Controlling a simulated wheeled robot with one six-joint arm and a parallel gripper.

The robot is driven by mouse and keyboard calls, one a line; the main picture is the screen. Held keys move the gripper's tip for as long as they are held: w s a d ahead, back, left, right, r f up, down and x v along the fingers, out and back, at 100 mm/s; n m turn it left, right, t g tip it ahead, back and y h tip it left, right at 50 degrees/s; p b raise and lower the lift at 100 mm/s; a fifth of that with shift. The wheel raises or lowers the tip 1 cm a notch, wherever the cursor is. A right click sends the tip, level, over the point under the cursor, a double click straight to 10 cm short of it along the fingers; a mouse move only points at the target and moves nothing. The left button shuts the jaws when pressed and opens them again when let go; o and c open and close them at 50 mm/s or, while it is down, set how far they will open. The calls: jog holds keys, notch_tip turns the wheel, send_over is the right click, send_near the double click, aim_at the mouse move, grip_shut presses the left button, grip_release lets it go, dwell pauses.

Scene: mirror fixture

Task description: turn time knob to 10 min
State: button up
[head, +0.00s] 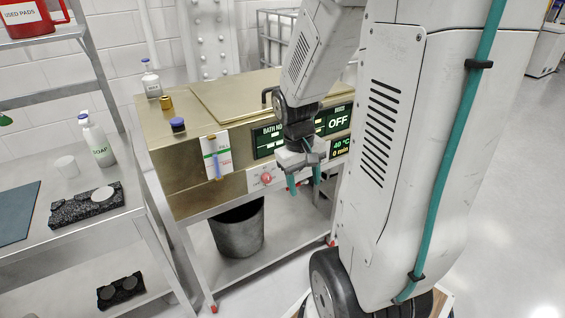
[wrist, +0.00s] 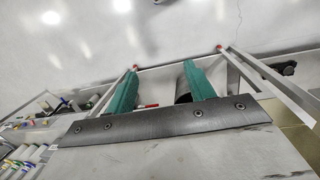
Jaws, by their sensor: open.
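The brass-coloured bath machine (head: 185,150) stands on a metal cart. I cannot make out the time knob; my arm and gripper cover part of the front. My gripper (head: 304,182) hangs in front of the machine, pointing down, with its teal fingers apart and empty. The open fingers also show in the wrist view (wrist: 160,75).
A dark bin (head: 238,228) stands on the cart's lower shelf. A striped card (head: 216,156) is on the machine's front, and small bottles stand on its top. A side table at the left holds a soap bottle (head: 97,140) and a dark block (head: 86,205).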

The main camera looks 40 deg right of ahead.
jog(key=w+d+f+n+t+h, duration=0.1)
jog(key=w+d+f+t, duration=0.15)
jog(key=d+f, duration=0.5)
jog(key=w+d+f+n+t, duration=0.1)
jog(key=d+f+n+t, duration=0.3)
jog(key=f, duration=0.7)
jog(key=w+d+f+m+t+h, duration=0.1)
jog(key=w+d+f+t, duration=0.1)
jog(key=d+f, duration=0.6)
jog(key=w+r+n+t+h, duration=0.1)
jog(key=w+r+n+t, duration=0.35)
jog(key=r+t, duration=0.5)
jog(key=w+d+f+t, duration=0.1)
jog(key=w, duration=0.7)
jog(key=shift+d, duration=0.15)
jog(key=shift+f, duration=0.1)
jog(key=c, duration=1)
